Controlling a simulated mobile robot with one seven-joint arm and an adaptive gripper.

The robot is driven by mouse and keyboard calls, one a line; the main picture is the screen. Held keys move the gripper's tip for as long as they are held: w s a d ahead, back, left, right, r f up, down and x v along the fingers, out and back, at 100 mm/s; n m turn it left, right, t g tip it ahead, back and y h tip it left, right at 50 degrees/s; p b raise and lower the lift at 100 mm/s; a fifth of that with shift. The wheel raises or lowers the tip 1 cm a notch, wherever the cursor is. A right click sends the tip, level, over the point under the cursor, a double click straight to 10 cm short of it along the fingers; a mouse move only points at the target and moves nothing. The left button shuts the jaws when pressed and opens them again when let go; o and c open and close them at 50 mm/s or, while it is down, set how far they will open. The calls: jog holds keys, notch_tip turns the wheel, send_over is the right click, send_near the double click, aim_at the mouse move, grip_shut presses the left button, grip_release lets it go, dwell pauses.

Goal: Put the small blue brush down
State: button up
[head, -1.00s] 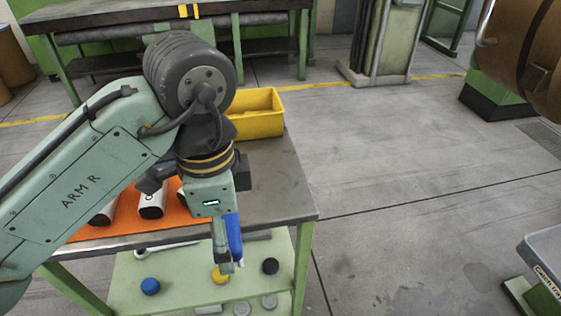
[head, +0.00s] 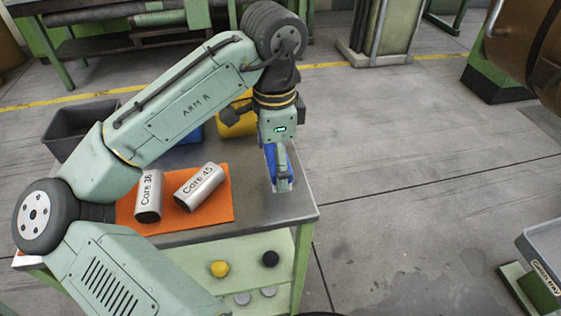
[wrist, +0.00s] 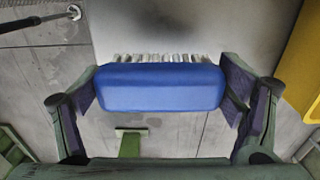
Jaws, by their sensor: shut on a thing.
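The small blue brush (head: 270,163) is in my gripper (head: 282,188), over the right part of the grey metal tabletop (head: 293,207). My arm partly covers the brush in the head view. In the wrist view the blue brush body (wrist: 160,88) lies level across the picture, with pale bristles along its far edge. My gripper's fingers (wrist: 160,92) press on its two ends. I cannot tell whether the bristles touch the tabletop.
Two metal cores, Core 38 (head: 150,196) and Core 45 (head: 200,187), lie on an orange mat (head: 222,208). A yellow bin (head: 237,125) and a dark grey bin (head: 75,128) stand behind. The tabletop's right front corner is clear.

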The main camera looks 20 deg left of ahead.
jog(key=shift+w, duration=0.35)
jog(key=f, duration=0.1)
jog(key=w+f+p, duration=0.1)
jog(key=f, duration=0.1)
jog(key=shift+d+f, duration=0.15)
jog(key=shift+f, duration=0.2)
jog(key=shift+f, duration=0.2)
jog(key=o, duration=0.8)
jog(key=shift+o, duration=0.2)
notch_tip(320, 180, up, 12)
jog(key=shift+r, duration=0.25)
